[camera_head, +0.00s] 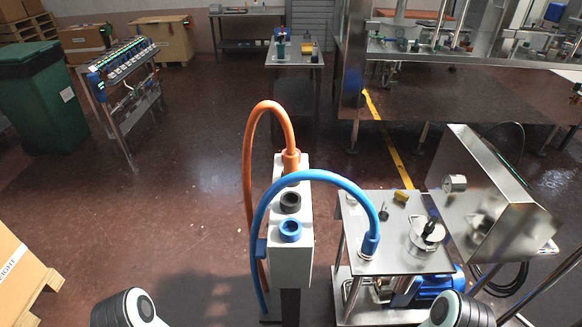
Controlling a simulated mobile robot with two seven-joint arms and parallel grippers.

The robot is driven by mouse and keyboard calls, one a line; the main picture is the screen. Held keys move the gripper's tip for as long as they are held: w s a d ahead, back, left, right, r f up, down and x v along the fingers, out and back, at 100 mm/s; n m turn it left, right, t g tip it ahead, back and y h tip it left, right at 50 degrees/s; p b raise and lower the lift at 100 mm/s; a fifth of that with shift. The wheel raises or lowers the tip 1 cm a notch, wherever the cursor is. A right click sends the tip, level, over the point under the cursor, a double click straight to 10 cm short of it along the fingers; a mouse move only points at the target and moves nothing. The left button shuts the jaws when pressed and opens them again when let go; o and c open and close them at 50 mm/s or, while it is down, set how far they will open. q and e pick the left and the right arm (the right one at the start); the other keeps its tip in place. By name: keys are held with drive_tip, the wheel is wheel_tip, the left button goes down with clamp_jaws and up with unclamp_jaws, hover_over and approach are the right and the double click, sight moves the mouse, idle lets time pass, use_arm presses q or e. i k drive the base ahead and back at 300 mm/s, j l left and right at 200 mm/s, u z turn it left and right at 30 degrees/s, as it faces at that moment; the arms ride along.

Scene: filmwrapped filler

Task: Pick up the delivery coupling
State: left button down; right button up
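A blue hose (313,175) arches over a white post and ends in a blue and metallic coupling (370,243) standing upright at the front left of a steel cart top. An orange hose (248,150) arches down to an orange coupling (291,160) on top of the white post (304,255). No label shows which coupling is the delivery coupling. The post has a dark socket (290,200) and a blue socket (290,230), both with nothing plugged in. Rounded white and black parts of my arms show at the bottom edge, left and right; neither gripper shows.
The steel cart (400,262) carries a round lidded fitting (430,232), a yellow item (401,196) and a small dark-handled item (384,212). A steel control box (490,200) stands at right. A carton (20,275) is at lower left. The floor left of the post is clear.

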sight(290, 159)
drive_tip(key=i+j, duration=0.15)
drive_tip(key=j, duration=0.15)
drive_tip(key=i+j+z, duration=0.1)
drive_tip(key=j, duration=0.2)
drive_tip(key=i+j, duration=0.15)
drive_tip(key=j, duration=0.2)
drive_tip(key=i+j+z, duration=0.15)
drive_tip(key=j, duration=0.15)
drive_tip(key=i+j, duration=0.1)
drive_tip(key=j, duration=0.25)
